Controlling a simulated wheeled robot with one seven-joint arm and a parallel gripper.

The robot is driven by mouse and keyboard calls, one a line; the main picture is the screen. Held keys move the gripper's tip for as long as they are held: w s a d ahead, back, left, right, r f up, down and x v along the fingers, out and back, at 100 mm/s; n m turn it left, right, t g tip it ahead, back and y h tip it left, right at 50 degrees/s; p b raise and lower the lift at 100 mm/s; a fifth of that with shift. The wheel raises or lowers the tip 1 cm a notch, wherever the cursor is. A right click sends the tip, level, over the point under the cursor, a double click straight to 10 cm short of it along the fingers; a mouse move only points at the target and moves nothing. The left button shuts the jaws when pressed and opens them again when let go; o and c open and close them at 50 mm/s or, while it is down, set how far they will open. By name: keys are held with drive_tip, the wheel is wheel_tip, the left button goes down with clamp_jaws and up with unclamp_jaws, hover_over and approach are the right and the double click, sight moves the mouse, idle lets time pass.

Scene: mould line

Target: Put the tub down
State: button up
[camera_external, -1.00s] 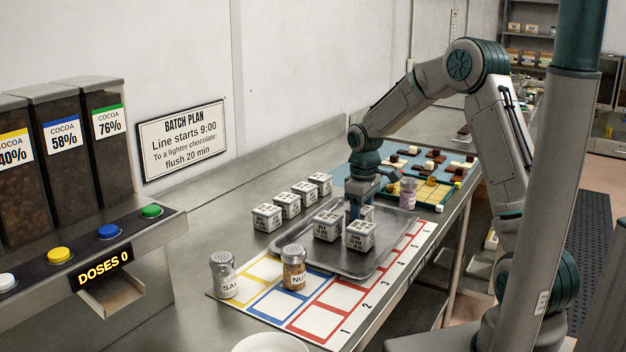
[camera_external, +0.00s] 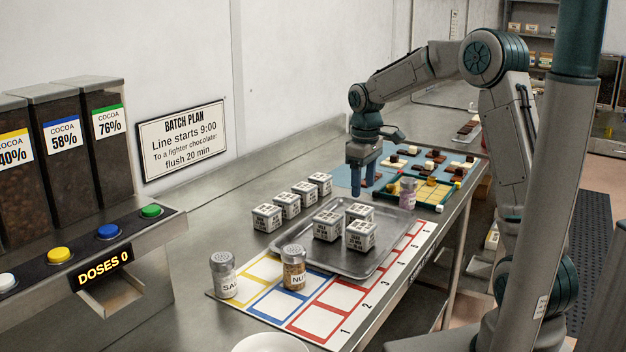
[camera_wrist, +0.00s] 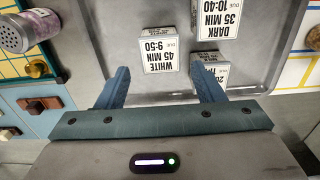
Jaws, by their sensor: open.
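The tub (camera_external: 358,211) is a small white cube with black print. It sits upright at the back of the metal tray (camera_external: 378,258), behind two similar tubs (camera_external: 327,226) (camera_external: 359,236). My gripper (camera_external: 363,190) is open and empty, raised above the tray's back. Its blue fingers also show in the wrist view (camera_wrist: 162,75).
Several more tubs (camera_external: 289,205) stand in a row left of the tray. Two shakers (camera_external: 223,275) (camera_external: 293,268) stand in front on the numbered mat (camera_external: 330,322).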

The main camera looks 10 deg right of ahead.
drive_tip(key=s+d+r+m+t, duration=0.1)
drive_tip(key=s+d+r+m, duration=0.15)
drive_tip(key=s+d, duration=0.35)
drive_tip(key=s+d+r+m+t, duration=0.1)
drive_tip(key=s+d+r+m, duration=0.2)
drive_tip(key=s, duration=0.4)
drive_tip(key=s+d+f+m+t, duration=0.1)
drive_tip(key=s+d+m, duration=0.2)
drive_tip(key=s, duration=0.9)
drive_tip(key=shift+d+f, duration=0.4)
drive_tip(key=shift+d, duration=0.6)
drive_tip(key=shift+m, duration=0.25)
wheel_tip(320, 180, down, 46)
drive_tip(key=g+b, duration=0.1)
drive_tip(key=b, duration=4.1)
drive_tip(key=shift+w+f+g+b, duration=0.2)
drive_tip(key=shift+w+g+b, duration=0.15)
drive_tip(key=shift+g+b, duration=0.05)
